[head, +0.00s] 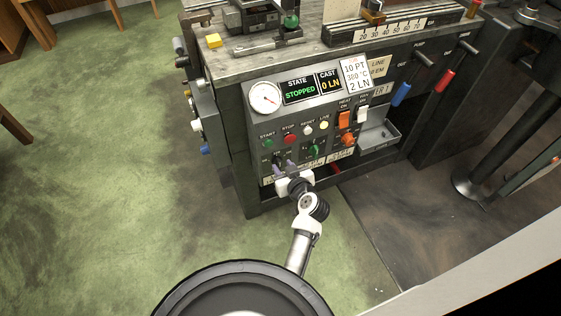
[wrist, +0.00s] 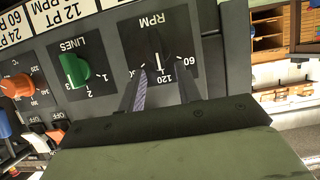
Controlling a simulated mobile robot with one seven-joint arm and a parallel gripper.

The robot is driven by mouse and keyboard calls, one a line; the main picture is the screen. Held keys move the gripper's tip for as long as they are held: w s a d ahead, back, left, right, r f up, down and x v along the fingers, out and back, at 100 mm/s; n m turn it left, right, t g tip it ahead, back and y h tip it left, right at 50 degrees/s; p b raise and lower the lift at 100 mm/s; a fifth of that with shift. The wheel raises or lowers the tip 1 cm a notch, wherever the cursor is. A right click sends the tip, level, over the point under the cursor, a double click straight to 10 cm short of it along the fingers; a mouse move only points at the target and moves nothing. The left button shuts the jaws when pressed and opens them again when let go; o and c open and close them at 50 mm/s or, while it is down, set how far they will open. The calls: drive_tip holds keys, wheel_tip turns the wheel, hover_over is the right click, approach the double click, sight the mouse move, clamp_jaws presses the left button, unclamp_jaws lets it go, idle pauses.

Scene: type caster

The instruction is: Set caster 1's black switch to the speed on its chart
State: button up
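The black switch (wrist: 152,44) sits on a dark plate marked RPM, which shows upside down in the wrist view. Its white pointer line points toward the numbers at the picture's lower side, near 120. My gripper (wrist: 162,70) is open, with its fingers apart on the switch's near side; I cannot tell whether they touch it. In the head view my gripper (head: 284,164) is at the lower left of caster 1's panel (head: 250,122) and hides most of the switch. A chart (wrist: 72,14) shows partly, with "12 PT" and "60 R" legible.
A green LINES knob (wrist: 74,70) and an orange knob (wrist: 17,86) are beside the switch. The screen (head: 299,90) reads STOPPED, and a card (head: 355,76) reads 10 PT, 380 °C, 2 LN. Red and blue levers stand to the right.

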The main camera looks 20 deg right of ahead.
sight(278, 164)
drive_tip(key=shift+x, duration=1.45)
drive_tip(key=shift+c, duration=0.3)
clamp_jaws()
